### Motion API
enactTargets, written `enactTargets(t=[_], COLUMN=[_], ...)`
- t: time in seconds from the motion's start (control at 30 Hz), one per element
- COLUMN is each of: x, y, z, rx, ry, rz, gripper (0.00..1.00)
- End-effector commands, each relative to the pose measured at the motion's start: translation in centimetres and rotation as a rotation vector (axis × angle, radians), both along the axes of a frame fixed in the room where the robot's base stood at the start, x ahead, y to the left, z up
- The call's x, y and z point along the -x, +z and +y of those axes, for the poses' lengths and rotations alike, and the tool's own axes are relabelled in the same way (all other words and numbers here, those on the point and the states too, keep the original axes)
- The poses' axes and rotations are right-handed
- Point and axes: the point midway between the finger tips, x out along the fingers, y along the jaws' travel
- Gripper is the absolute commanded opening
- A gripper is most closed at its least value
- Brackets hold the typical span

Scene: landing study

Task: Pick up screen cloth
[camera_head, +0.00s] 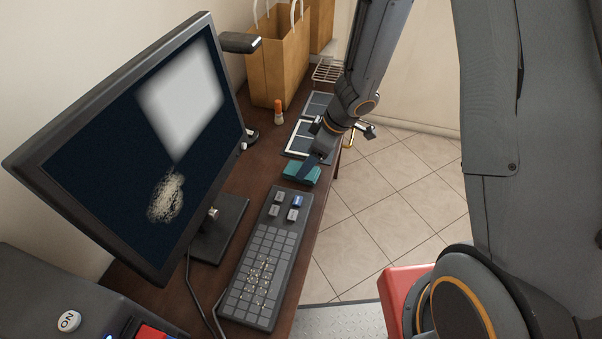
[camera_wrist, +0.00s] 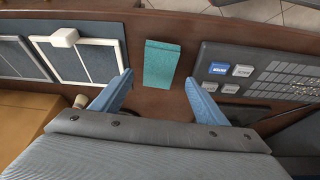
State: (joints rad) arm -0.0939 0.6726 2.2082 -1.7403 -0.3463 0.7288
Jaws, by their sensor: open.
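The screen cloth looks like the folded teal cloth (camera_head: 301,173) lying on the brown desk just beyond the keyboard's far end. In the wrist view the teal cloth (camera_wrist: 161,64) lies flat ahead of my gripper, between the lines of its two blue fingers. My gripper (camera_head: 318,160) is above the cloth in the head view, its tip close over the cloth's far side. In the wrist view my gripper (camera_wrist: 158,88) is open with nothing between the fingers. Whether a finger touches the cloth cannot be told.
The keyboard (camera_head: 264,262) lies on the near side of the cloth. A white-framed panel (camera_head: 297,139) lies on the far side. A monitor (camera_head: 150,140) with a smudged screen stands at left. An orange-capped bottle (camera_head: 279,112) and paper bags (camera_head: 280,65) stand farther back. The desk edge is close on the right.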

Motion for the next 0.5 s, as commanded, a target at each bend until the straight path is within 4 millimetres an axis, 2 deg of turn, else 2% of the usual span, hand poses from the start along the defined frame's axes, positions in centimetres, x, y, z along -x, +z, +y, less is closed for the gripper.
enactTargets(t=[0.3,0.5], x=[-0.6,-0.8], y=[-4.2,-4.6], z=[1.1,1.3], rx=[0.002,0.002], ry=[0.0,-0.001], rz=[0.001,-0.001], gripper=[0.67,0.67])
